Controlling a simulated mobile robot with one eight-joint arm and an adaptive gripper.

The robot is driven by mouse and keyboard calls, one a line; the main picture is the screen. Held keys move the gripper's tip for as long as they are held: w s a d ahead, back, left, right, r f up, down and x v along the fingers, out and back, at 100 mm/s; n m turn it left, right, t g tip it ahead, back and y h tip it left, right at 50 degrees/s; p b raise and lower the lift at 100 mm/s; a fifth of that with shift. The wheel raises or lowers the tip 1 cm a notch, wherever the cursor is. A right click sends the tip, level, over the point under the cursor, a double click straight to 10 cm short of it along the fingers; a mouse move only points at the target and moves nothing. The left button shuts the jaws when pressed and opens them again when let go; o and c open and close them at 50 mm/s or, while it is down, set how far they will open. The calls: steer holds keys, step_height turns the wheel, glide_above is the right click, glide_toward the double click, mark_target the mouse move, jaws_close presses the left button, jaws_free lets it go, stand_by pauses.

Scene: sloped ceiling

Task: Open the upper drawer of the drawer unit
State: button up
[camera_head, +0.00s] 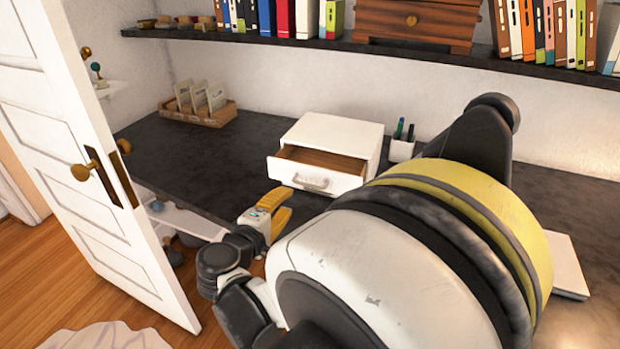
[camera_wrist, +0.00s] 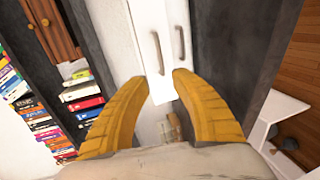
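The white drawer unit (camera_head: 335,132) stands on the dark desk, with its upper drawer (camera_head: 290,172) pulled out and its brown wooden inside showing. The drawer's handle (camera_head: 312,182) is a curved bar on the front. In the wrist view two handles show, one on the upper drawer (camera_wrist: 157,52) and one on the lower drawer (camera_wrist: 180,42). My gripper (camera_head: 287,201) is in front of the unit, left of and below the handle, apart from it. In the wrist view its yellow fingers (camera_wrist: 162,82) are spread with nothing between them. My arm hides the lower front in the head view.
A wooden letter holder (camera_head: 205,115) stands at the desk's back left. A pen cup (camera_head: 401,150) is right of the unit. A shelf (camera_head: 300,43) with books runs above. An open white door (camera_head: 80,150) stands at the left. The desk left of the unit is clear.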

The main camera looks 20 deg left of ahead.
steer(key=d+v, duration=0.1)
steer(key=v, duration=1)
steer(key=shift+s+a, duration=0.2)
steer(key=shift+a, duration=0.2)
steer(key=shift+r, duration=0.1)
